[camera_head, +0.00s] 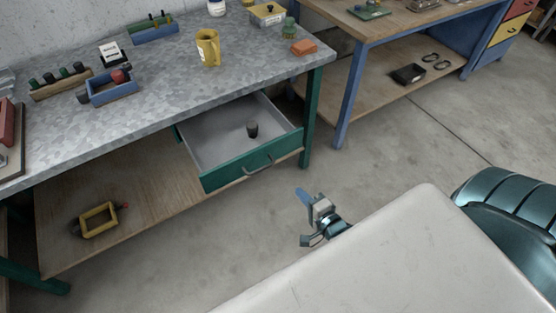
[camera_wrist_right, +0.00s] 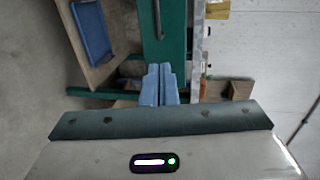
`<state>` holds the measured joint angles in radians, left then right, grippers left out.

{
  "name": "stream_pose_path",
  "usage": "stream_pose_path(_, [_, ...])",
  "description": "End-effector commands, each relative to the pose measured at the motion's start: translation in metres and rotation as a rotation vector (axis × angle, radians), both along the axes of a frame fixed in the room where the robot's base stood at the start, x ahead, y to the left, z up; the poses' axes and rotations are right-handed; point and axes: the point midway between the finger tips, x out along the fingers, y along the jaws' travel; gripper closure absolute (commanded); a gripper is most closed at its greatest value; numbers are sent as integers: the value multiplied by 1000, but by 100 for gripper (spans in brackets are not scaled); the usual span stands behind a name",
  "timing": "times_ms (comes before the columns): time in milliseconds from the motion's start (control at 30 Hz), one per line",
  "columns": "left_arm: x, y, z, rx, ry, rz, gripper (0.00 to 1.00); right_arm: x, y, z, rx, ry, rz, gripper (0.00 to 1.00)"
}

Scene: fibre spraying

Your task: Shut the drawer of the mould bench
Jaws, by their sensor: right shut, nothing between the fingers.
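The drawer (camera_head: 250,163) of the grey-topped mould bench (camera_head: 180,75) is pulled out, its green front and bar handle (camera_head: 258,165) facing the floor area. A small dark cylinder (camera_head: 252,129) stands inside it. My right gripper (camera_head: 303,195) is out in front of the drawer, to the right of its front, apart from it. In the right wrist view its blue fingers (camera_wrist_right: 161,82) are together with nothing between them. They point towards the green drawer front (camera_wrist_right: 173,45) with its dark handle (camera_wrist_right: 157,22). My left gripper is out of view.
On the bench top are a yellow mug (camera_head: 208,47), an orange block (camera_head: 304,47) and several small racks. A yellow frame (camera_head: 99,219) lies on the lower shelf. A blue-legged bench (camera_head: 345,110) stands to the right. The floor before the drawer is clear.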

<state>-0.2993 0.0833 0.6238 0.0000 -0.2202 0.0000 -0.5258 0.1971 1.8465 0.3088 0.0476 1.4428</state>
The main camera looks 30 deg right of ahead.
Motion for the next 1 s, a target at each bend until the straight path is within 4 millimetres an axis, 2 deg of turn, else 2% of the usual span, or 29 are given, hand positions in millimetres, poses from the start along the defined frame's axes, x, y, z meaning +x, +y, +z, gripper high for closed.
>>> stream_pose_path(200, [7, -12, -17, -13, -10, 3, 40, 33, 1, -11, -1, -3, -1, 100])
stream_pose_path(400, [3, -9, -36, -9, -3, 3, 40, 76, 4, -21, -1, -2, -1, 100])
stream_pose_path(600, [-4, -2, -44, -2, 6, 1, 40, 112, 5, -25, -1, -1, -2, 100])
stream_pose_path(800, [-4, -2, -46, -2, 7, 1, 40, 130, 6, -29, -2, 2, -2, 100])
stream_pose_path(1000, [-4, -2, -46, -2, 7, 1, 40, 134, 6, -29, -3, 3, -2, 100])
